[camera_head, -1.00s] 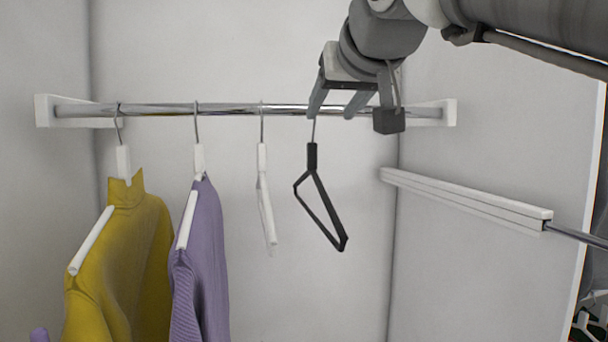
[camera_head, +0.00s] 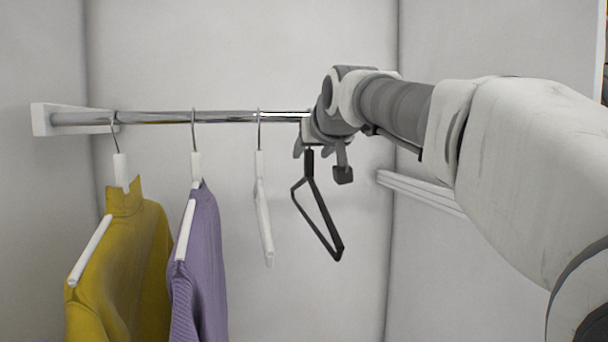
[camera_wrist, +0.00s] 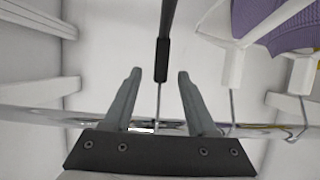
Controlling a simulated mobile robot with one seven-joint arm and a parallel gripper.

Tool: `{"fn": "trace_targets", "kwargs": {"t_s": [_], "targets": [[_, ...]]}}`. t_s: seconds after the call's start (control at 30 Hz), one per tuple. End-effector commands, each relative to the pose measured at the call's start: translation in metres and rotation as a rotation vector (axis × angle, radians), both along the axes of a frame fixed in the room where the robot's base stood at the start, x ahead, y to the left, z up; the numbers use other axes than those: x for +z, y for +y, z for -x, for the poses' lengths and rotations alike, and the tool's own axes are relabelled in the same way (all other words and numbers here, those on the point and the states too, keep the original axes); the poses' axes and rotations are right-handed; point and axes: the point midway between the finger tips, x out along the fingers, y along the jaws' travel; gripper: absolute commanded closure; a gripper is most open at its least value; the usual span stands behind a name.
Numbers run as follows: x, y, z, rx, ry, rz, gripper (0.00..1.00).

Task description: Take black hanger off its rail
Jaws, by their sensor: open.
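The black hanger (camera_head: 323,222) hangs empty from the chrome rail (camera_head: 160,117), the rightmost of the hangers. In the head view my gripper (camera_head: 312,152) is at the top of this hanger, and my wrist hides its hook and the right end of the rail. In the wrist view my gripper (camera_wrist: 158,85) is open, with one finger on each side of the black neck (camera_wrist: 161,60) and thin metal hook. Gaps show between the fingers and the hanger. The rail (camera_wrist: 40,117) crosses behind the fingers near the gripper's base.
Left of the black hanger hang an empty white hanger (camera_head: 263,215), a purple sweater (camera_head: 203,260) and a mustard sweater (camera_head: 135,255) on white hangers. A white wall bracket (camera_head: 42,119) holds the rail's left end. A white ledge (camera_head: 415,190) runs along the right wall.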

Motion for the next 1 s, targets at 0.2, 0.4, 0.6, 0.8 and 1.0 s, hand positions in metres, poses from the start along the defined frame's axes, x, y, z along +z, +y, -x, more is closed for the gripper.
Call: {"fn": "trace_targets", "kwargs": {"t_s": [0.2,0.4,0.6,0.8,1.0], "targets": [[-0.0059,0.0040,-0.0156,0.001,-0.001,0.000,0.43],[-0.0061,0.0039,-0.0156,0.001,-0.002,0.000,0.43],[-0.0062,0.0038,-0.0155,0.001,-0.002,-0.001,0.79],[-0.0062,0.0038,-0.0154,0.001,-0.002,-0.001,1.00],[-0.0060,0.0037,-0.0154,0.001,-0.002,-0.001,1.00]]}}
